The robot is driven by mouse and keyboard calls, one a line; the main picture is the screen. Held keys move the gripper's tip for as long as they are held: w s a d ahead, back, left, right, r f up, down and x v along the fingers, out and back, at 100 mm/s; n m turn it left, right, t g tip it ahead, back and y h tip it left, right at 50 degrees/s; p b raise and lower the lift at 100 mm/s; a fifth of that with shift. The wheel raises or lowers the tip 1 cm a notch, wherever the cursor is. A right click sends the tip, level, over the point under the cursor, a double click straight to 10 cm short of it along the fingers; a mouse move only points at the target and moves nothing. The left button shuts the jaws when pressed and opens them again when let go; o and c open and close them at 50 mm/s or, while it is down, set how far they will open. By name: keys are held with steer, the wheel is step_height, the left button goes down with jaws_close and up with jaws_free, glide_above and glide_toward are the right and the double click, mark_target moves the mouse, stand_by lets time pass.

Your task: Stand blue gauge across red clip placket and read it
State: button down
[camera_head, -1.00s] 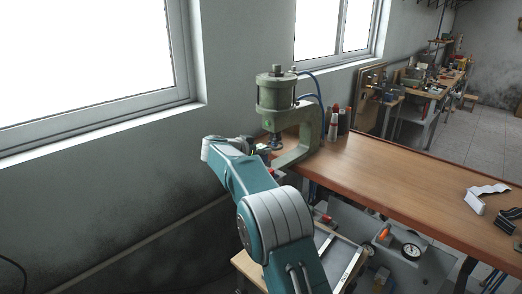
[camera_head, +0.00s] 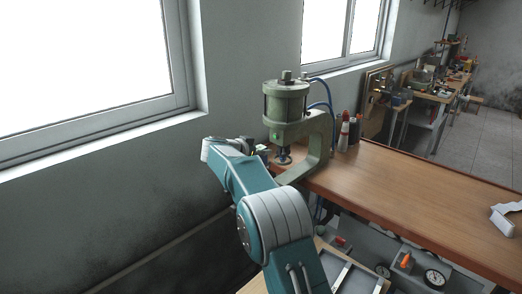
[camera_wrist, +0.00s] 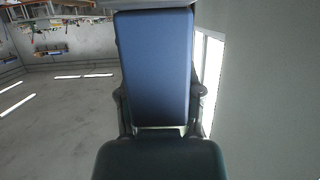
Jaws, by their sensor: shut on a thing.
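A blue block-shaped thing, apparently the blue gauge (camera_wrist: 155,68), fills the middle of the wrist view. My gripper (camera_wrist: 160,103) is shut on it, with dark fingers along its two sides. No scale or reading can be made out on its plain blue face. In the head view my teal arm reaches toward the green press, and its own links largely hide the gripper. I cannot make out a red clip placket in either view.
A green pneumatic press (camera_head: 287,103) stands at the left end of the wooden bench (camera_head: 405,190). Several bottles (camera_head: 348,132) stand beside it. A white piece (camera_head: 506,217) lies at the right; the bench middle is clear. A gauge panel (camera_head: 415,265) is below. Wall and windows are left.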

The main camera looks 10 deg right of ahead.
steer(key=shift+f, duration=2.35)
steer(key=shift+d+f, duration=0.1)
steer(key=shift+f, duration=0.4)
steer(key=shift+c, duration=0.8)
jaws_free()
